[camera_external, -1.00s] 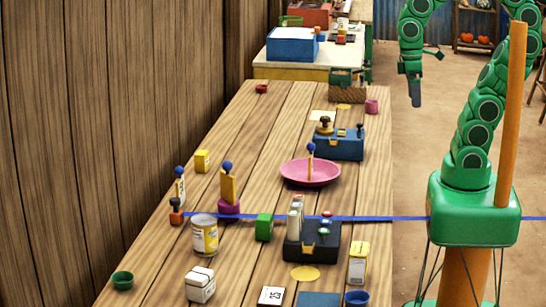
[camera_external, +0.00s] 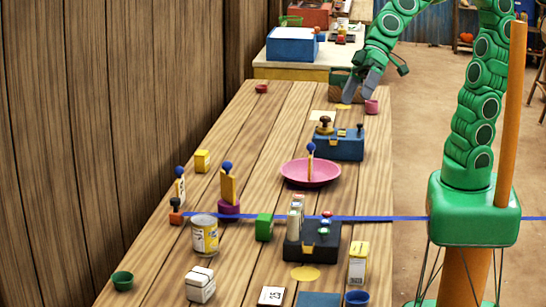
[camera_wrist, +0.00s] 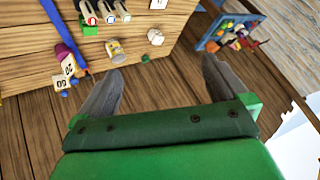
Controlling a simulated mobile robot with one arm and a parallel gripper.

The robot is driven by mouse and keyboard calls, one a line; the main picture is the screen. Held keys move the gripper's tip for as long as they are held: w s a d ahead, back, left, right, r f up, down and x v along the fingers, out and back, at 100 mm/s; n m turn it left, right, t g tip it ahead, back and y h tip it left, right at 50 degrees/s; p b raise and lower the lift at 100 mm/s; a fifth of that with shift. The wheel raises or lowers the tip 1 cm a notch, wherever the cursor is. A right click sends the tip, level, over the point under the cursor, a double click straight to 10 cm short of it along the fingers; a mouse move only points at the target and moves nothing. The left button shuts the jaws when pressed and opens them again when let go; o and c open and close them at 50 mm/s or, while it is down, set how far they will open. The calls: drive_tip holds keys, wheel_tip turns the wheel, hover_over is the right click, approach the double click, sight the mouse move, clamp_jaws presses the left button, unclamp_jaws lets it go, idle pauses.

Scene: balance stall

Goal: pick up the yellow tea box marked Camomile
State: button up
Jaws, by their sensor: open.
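Two yellow boxes show in the external view, and I cannot read Camomile on either. One yellow box with a pale label (camera_external: 358,263) stands upright near the table's right edge, right of the black rack. A smaller plain yellow box (camera_external: 202,161) is at the left, near the wooden wall. My gripper (camera_external: 358,92) is open and empty, over the far right part of the table, well away from both boxes. In the wrist view its two fingers (camera_wrist: 162,68) are spread apart with nothing between them. I cannot make out either yellow box in the wrist view.
A black rack (camera_external: 312,245) with bottles, a yellow can (camera_external: 204,236), a green box (camera_external: 264,227) and a white carton (camera_external: 200,284) crowd the near table. A pink dish (camera_external: 310,172) and a blue box (camera_external: 338,146) lie between my gripper and them. A blue strip crosses the table.

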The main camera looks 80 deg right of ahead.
drive_tip(key=w+a+r+m+t+y, duration=0.1)
drive_tip(key=w+a+r+m+t, duration=0.15)
drive_tip(key=a, duration=0.85)
drive_tip(key=w+a+r+m+t+y, duration=0.15)
drive_tip(key=a+r+t, duration=0.25)
drive_tip(key=a, duration=0.8)
drive_tip(key=s+d+f+m+t+h, duration=0.2)
drive_tip(key=s+d+f+t+h, duration=0.1)
drive_tip(key=s+f+h, duration=0.9)
drive_tip(key=y, duration=0.2)
approach(360, 252)
drive_tip(key=w+d+f, duration=0.2)
drive_tip(key=shift+n+g+h, duration=0.25)
drive_tip(key=shift+n, duration=0.05)
drive_tip(key=shift+a+r+x, duration=0.1)
drive_tip(key=shift+x, duration=1.85)
drive_tip(key=shift+a+r+x, duration=0.1)
drive_tip(key=shift+r+x, duration=0.05)
drive_tip(key=shift+x, duration=1.85)
drive_tip(key=shift+w, duration=0.1)
drive_tip(key=c, duration=0.9)
